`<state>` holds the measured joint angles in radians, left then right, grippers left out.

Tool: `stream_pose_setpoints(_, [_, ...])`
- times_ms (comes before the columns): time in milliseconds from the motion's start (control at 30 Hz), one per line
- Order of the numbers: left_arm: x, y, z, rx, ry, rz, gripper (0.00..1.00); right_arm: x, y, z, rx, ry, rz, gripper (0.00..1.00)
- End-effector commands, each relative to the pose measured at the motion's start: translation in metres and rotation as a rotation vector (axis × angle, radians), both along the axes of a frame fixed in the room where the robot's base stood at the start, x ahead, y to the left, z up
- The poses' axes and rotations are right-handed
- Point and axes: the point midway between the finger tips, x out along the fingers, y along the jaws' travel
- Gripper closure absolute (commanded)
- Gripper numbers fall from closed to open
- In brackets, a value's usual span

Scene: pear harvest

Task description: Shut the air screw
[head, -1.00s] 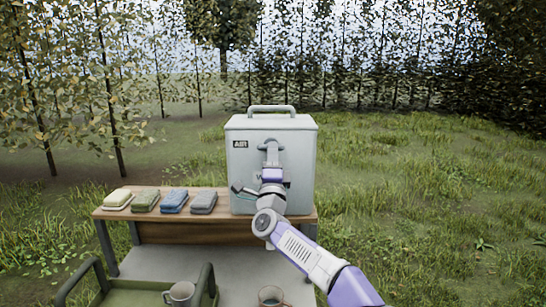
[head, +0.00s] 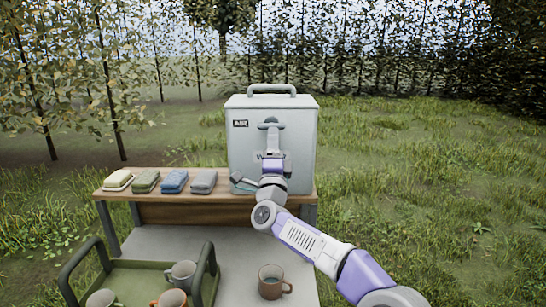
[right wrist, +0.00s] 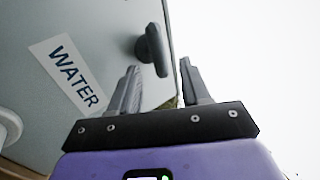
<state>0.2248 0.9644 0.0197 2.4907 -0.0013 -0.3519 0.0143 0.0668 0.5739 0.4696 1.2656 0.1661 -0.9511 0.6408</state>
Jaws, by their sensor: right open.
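A pale grey box (head: 300,135) with a top handle and an "AIR" label stands on the bench. The dark air screw (head: 270,124), with a crossbar-like head, is on its front, to the right of that label. It also shows in the right wrist view as a dark knob (right wrist: 153,50) on a stem. My right gripper (head: 270,142) is open just below the screw in the head view. In the right wrist view my right gripper (right wrist: 160,68) has its fingers apart, with the knob just beyond their tips; contact is not visible. My left gripper is out of view.
A "WATER" label (right wrist: 68,75) shows in the right wrist view. Several folded cloths (head: 174,181) lie left of the box. A green tray (head: 140,280) with mugs and a separate brown mug (head: 271,283) are on the lower surface in front. Grass lies around.

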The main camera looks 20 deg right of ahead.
Motion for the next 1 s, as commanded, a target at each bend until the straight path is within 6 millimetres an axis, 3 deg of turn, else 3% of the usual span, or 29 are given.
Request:
stream_pose_setpoints(300, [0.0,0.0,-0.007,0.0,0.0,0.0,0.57,-0.028,0.008,-0.019,-0.001,-0.002,0.0,0.53])
stream_pose_setpoints(767, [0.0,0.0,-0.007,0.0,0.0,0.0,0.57,-0.033,0.01,-0.022,0.001,-0.001,0.001,0.53])
stream_pose_setpoints(867, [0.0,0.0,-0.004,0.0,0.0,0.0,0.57,-0.031,0.022,-0.023,0.0,0.022,0.025,0.53])
stream_pose_setpoints(967, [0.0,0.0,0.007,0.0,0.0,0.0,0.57,-0.027,0.056,-0.03,-0.002,0.09,0.097,0.53])
stream_pose_setpoints(1000, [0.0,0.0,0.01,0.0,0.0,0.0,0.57,-0.022,0.07,-0.043,-0.017,0.136,0.118,0.53])
